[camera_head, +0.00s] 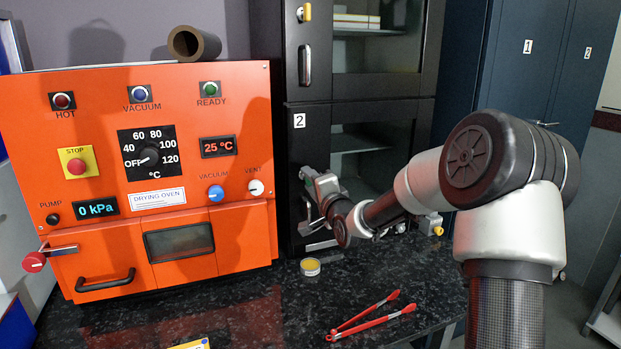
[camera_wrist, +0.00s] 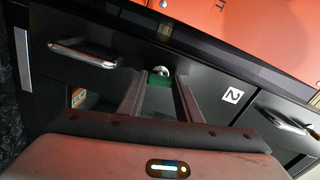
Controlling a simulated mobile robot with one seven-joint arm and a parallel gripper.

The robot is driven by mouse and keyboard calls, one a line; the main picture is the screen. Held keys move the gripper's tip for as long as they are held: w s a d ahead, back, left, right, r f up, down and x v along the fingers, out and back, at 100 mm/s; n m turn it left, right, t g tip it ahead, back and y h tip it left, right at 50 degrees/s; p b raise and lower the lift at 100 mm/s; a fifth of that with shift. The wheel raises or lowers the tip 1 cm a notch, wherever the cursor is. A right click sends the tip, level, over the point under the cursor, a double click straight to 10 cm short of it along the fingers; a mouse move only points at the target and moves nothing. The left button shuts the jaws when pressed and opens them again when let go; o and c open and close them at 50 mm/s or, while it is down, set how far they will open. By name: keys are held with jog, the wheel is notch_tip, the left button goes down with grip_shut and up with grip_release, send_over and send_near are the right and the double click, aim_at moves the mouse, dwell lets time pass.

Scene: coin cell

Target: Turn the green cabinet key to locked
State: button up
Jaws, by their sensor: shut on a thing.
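The green cabinet key (camera_wrist: 158,80) shows in the wrist view, in a round silver lock (camera_wrist: 160,69) on the black cabinet door marked 2. My gripper (camera_wrist: 160,86) is shut on the key, with one finger on each side of it. The key's exact angle is hard to read. In the head view my gripper (camera_head: 307,175) is against the lower black cabinet (camera_head: 297,150), below its label 2 (camera_head: 299,120). There the key is hidden by my gripper and wrist.
A door handle (camera_wrist: 83,53) is left of the lock in the wrist view. The orange drying oven (camera_head: 230,100) stands close to the left of the cabinet. A small round tin (camera_head: 310,267) and red tongs (camera_head: 370,316) lie on the dark counter (camera_head: 280,325). An upper lock holds a yellow key (camera_head: 305,12).

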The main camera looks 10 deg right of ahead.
jog(key=shift+m+p, duration=0.35)
jog(key=shift+m, duration=0.85)
jog(key=o, duration=1)
jog(key=shift+o, duration=0.2)
jog(key=s+d+p, duration=0.2)
jog(key=s+d, duration=0.1)
jog(key=s, duration=1.4)
jog(key=shift+d, duration=0.2)
